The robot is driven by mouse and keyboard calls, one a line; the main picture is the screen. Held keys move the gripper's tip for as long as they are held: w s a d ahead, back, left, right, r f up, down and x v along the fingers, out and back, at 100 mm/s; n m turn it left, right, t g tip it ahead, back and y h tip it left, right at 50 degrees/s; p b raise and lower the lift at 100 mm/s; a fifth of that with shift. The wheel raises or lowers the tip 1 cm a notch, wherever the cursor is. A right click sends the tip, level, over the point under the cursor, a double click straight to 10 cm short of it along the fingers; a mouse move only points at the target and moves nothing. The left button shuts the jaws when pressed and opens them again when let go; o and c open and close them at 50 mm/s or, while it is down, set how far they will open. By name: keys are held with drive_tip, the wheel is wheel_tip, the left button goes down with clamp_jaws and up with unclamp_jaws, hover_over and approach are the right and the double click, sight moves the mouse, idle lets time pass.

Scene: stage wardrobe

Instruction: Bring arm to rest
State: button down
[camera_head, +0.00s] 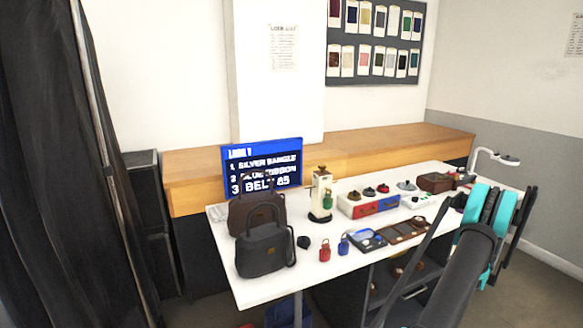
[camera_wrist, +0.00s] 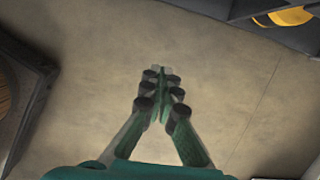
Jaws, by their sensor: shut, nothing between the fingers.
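My gripper (camera_wrist: 160,80) shows in the wrist view with its fingertips together and nothing between them. It hangs over bare floor (camera_wrist: 90,50), clear of the table. In the head view my dark arm and teal parts stand at the right, in front of the table's right end; the fingertips cannot be made out there.
A white table (camera_head: 256,288) holds two dark handbags (camera_head: 264,250), a blue list screen (camera_head: 262,168), a red and blue drawer box (camera_head: 368,207), trays and small items. A white lamp (camera_head: 497,157) stands at the right end. A black curtain (camera_head: 50,170) hangs at left.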

drive_tip(key=a+r+n, duration=0.7)
drive_tip(key=a+r, duration=0.5)
drive_tip(key=a, duration=0.2)
drive_tip(key=a+r+n, duration=0.7)
drive_tip(key=a+r, duration=0.5)
drive_tip(key=a, duration=0.3)
drive_tip(key=s+a+r+n+h, duration=0.1)
drive_tip(key=s+a+r+n, duration=0.4)
drive_tip(key=s+a+n, duration=0.6)
drive_tip(key=s+a+f+n+t, duration=0.1)
drive_tip(key=s+a+n, duration=0.5)
drive_tip(key=s+a, duration=0.5)
drive_tip(key=s, duration=0.3)
drive_tip(key=shift+f+t, duration=0.3)
